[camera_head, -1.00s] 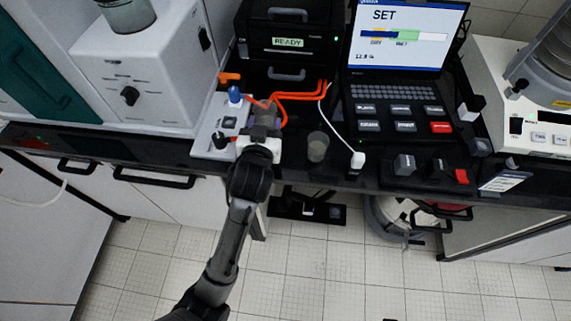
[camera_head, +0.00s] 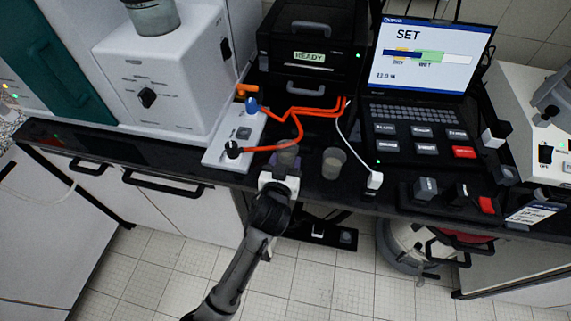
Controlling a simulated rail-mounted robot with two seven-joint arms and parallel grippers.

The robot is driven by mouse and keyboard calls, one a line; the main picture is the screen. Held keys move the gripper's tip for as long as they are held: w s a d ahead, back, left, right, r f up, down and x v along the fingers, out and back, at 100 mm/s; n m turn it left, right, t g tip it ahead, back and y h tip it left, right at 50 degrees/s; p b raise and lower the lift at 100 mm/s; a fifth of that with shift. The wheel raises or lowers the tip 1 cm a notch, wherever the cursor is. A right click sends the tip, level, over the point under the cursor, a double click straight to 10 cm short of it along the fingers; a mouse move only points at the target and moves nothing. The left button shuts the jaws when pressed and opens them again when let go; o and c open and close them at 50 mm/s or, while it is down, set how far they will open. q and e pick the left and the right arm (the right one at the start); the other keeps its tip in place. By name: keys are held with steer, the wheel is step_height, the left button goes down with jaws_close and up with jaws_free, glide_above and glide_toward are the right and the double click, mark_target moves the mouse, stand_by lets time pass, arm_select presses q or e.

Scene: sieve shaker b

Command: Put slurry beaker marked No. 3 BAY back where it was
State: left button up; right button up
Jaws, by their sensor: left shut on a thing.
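My left gripper (camera_head: 285,170) is shut on a small clear, greyish beaker (camera_head: 287,154) near the front edge of the black bench. The beaker is upright or nearly so; its lower part is hidden behind the gripper. I cannot tell whether it touches the bench. A second similar beaker (camera_head: 333,163), with pale contents, stands just to the right, apart from the held one. No marking is readable on either beaker, so I cannot tell by label which is No. 3 BAY. My right gripper is not in view.
A white panel (camera_head: 216,154) with blue and black knobs and orange hoses (camera_head: 292,128) lies left of the held beaker. A black READY unit (camera_head: 309,75) stands behind. A white cable and plug (camera_head: 375,180), then a console (camera_head: 418,130) with a SET screen, are to the right.

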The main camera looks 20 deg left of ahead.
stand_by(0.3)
arm_select(q)
steer(key=shift+f, duration=0.2)
steer(key=o, duration=0.9)
steer(key=shift+o, duration=0.2)
steer(key=shift+r, duration=0.1)
steer(key=shift+r, duration=0.2)
steer(key=p+v, duration=0.2)
steer(key=v, duration=1)
steer(key=shift+f, duration=0.1)
